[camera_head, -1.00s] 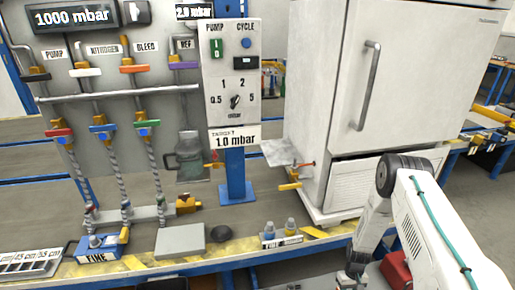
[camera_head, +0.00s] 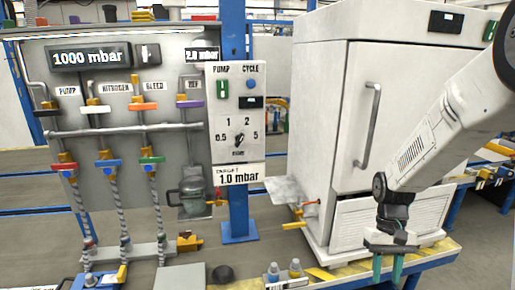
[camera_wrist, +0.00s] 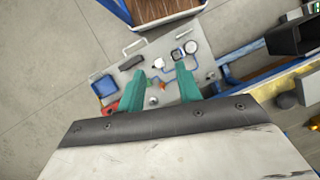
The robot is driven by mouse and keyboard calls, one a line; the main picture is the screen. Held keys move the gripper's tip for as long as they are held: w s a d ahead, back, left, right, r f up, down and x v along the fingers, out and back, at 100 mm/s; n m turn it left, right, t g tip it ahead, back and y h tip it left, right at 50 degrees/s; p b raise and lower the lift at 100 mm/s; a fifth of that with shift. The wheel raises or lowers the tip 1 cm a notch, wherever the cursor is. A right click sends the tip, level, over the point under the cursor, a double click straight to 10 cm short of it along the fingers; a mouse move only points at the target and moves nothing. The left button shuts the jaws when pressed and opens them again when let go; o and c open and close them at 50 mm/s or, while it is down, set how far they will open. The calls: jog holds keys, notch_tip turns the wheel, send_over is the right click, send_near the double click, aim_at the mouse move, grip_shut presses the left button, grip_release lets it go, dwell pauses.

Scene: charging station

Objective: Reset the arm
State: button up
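My arm reaches in from the right of the head view, in front of the white cabinet (camera_head: 345,105). My gripper (camera_head: 387,272) points down near the front edge of the bench, below the cabinet's vented lower panel. Its two teal fingers stand apart. In the wrist view my gripper (camera_wrist: 171,76) shows the same gap, with nothing held between the fingers. Beyond them, apart from the fingers, is a grey plate (camera_wrist: 133,66) with a round gauge, blue tubing and small fittings.
A control panel (camera_head: 237,120) with PUMP and CYCLE buttons stands left of the cabinet. Valves with coloured handles hang on the grey board (camera_head: 115,190) at left. The wrist view shows a blue box (camera_wrist: 104,85) on the plate and open floor (camera_wrist: 50,60) at left.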

jog(key=s+a+r+t, duration=0.2)
jog(key=s+r+t, duration=0.1)
jog(key=s+r, duration=0.6)
jog(key=s+a+r+t, duration=0.3)
jog(key=s+r, duration=0.7)
jog(key=shift+r+n+h, duration=0.25)
jog(key=shift+n+h, duration=0.05)
jog(key=shift+n, duration=0.1)
